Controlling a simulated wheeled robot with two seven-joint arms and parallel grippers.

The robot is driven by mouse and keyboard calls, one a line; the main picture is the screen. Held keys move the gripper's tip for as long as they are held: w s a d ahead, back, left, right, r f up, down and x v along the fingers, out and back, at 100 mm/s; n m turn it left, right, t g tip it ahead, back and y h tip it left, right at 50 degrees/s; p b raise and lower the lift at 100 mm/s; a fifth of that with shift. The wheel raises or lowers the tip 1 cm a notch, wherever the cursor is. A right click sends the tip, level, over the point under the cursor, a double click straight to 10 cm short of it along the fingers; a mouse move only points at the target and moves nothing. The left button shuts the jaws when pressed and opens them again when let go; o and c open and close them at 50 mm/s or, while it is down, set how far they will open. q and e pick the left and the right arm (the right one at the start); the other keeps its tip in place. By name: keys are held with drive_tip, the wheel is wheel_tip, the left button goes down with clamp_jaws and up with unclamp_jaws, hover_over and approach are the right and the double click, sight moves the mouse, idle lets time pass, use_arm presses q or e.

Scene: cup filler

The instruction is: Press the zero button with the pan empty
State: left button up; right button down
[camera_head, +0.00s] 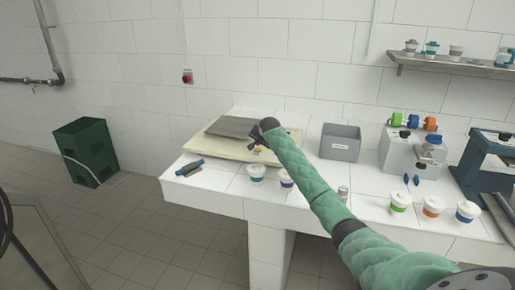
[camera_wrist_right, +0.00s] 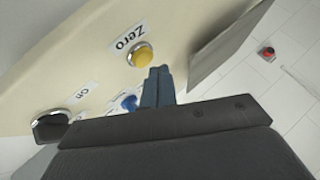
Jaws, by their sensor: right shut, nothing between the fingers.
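The beige scale (camera_head: 205,147) sits on the white tiled counter, with a flat grey pan (camera_head: 228,127) on top. Nothing shows on the visible part of the pan. In the right wrist view, the yellow zero button (camera_wrist_right: 141,58) sits in a metal ring on the beige panel, below a "Zero" label (camera_wrist_right: 129,36). My right gripper (camera_wrist_right: 160,72) is shut and empty, its blue-grey fingertips close beside the button. I cannot tell whether they touch it. In the head view, the right gripper (camera_head: 259,147) is at the scale's front right. My left gripper is out of view.
A round control (camera_wrist_right: 50,125) near another label and a blue part (camera_wrist_right: 128,102) are close to the fingers.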

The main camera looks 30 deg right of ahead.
sight(258, 150)
drive_tip(key=shift+r+p, duration=2.25)
drive_tip(key=shift+r, duration=0.7)
